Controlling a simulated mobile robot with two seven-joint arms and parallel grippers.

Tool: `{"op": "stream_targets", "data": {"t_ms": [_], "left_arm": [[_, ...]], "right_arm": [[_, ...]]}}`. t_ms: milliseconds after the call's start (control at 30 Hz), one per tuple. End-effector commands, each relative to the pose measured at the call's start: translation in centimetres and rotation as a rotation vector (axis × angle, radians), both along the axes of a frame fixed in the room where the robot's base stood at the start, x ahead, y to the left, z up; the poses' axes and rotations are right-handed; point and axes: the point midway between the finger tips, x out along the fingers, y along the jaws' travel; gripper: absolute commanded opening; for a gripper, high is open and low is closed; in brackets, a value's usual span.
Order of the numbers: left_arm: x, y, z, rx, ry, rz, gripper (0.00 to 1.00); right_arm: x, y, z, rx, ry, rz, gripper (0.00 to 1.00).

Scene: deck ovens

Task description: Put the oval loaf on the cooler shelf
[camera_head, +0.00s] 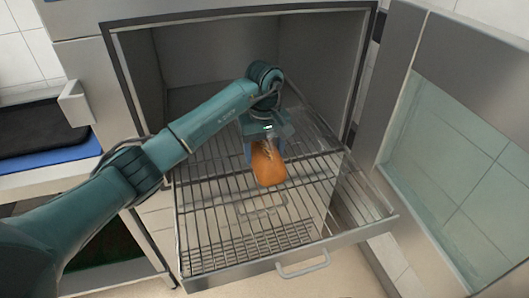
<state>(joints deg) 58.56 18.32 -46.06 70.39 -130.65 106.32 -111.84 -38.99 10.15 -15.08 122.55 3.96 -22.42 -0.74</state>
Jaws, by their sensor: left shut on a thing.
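The oval loaf (268,165) is golden brown and shows in the head view, near the middle. My left gripper (264,143) is shut on its far end, and the loaf's near end points toward me. The loaf is over the wire shelf (215,222) of the cooler, which is drawn out of the open cabinet (205,58). I cannot tell whether the loaf touches the wires. My right gripper is not in view.
The glass-panelled door (455,150) stands open at the right. A handle (302,266) sits on the shelf's front edge. At the left, a counter holds a black mat (40,128) and a blue one (50,160). The shelf's near part is bare.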

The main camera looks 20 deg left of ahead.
Motion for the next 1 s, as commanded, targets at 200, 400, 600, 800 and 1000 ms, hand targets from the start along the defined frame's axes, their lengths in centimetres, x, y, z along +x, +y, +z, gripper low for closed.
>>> {"op": "stream_targets", "data": {"t_ms": [200, 400, 600, 800, 1000], "left_arm": [[0.02, -0.03, -0.99, -0.001, -0.002, -0.001, 0.35], [0.02, 0.00, -1.36, 0.000, -0.002, -0.001, 0.35], [0.00, -0.01, -1.26, 0.001, -0.001, -0.001, 0.78], [0.00, -0.01, -1.25, 0.001, -0.001, 0.000, 0.85], [0.03, -0.03, -0.73, -0.001, -0.002, 0.000, 0.85]], "right_arm": [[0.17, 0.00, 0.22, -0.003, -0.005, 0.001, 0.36], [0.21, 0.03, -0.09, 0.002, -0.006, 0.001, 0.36], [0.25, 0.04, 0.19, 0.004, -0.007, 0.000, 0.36], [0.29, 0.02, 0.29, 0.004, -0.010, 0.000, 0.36], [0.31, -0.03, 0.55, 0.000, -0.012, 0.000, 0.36]]}}
